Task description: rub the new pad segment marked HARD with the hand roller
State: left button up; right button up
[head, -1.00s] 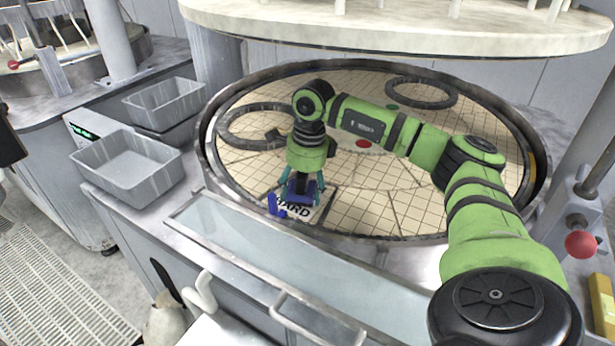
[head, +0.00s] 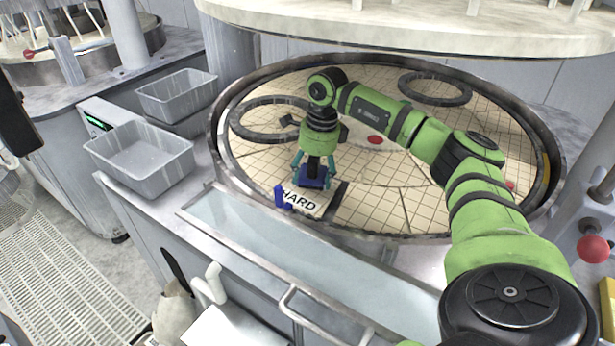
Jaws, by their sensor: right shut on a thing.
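The new pad segment marked HARD (head: 299,201) lies at the near edge of the round platen; its label reads clear. My right gripper (head: 312,176) points down over the segment, just behind the lettering, and is shut on the hand roller (head: 311,184). The roller shows as a blue body between the fingers, with a blue upright part (head: 281,197) to the left beside the label. The roller is low at the pad; I cannot tell whether it touches. The fingers partly hide it. My left gripper is not in view.
Dark rings (head: 434,88) and a red disc (head: 375,140) lie on the gridded platen (head: 385,190), inside a raised dark rim. A pale upper plate (head: 420,30) hangs above. Grey bins (head: 140,158) stand at left. A trough (head: 270,245) runs along the front.

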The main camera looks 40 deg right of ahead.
jog(key=shift+w+d+f, duration=0.1)
jog(key=shift+w+d, duration=0.2)
jog(key=shift+d, duration=0.65)
jog(key=shift+w+d, duration=0.25)
jog(key=shift+d, duration=0.65)
notch_tip(320, 180, up, 6)
jog(key=p, duration=0.5)
jog(key=shift+p, duration=0.3)
